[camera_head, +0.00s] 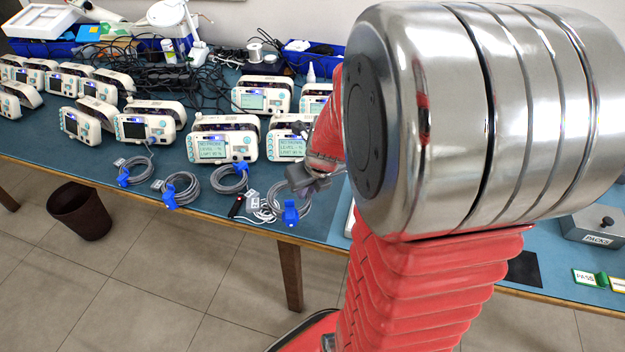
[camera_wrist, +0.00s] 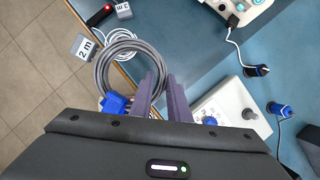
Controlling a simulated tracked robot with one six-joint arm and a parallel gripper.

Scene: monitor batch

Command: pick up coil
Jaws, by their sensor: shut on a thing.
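A coil of grey cable (camera_wrist: 101,72) lies at the table's front edge in the wrist view, with a "2 m" tag (camera_wrist: 84,48) and a blue connector (camera_wrist: 115,104). My gripper (camera_wrist: 163,70) is shut on the coil's right side; the exact contact between the fingers is hard to see. In the head view my gripper (camera_head: 305,184) is beside the blue connector (camera_head: 290,212), and much of this coil is hidden. Other grey coils with blue connectors lie to the left: one (camera_head: 242,187) nearest, one (camera_head: 189,195) in the middle, one (camera_head: 128,178) farthest left.
Several white monitors (camera_head: 208,146) stand behind the coils. A black pen-like item with a red light (camera_wrist: 100,16) lies by the coil. A white box with a knob (camera_wrist: 232,108) is right of my fingers. A brown bin (camera_head: 80,212) stands on the floor.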

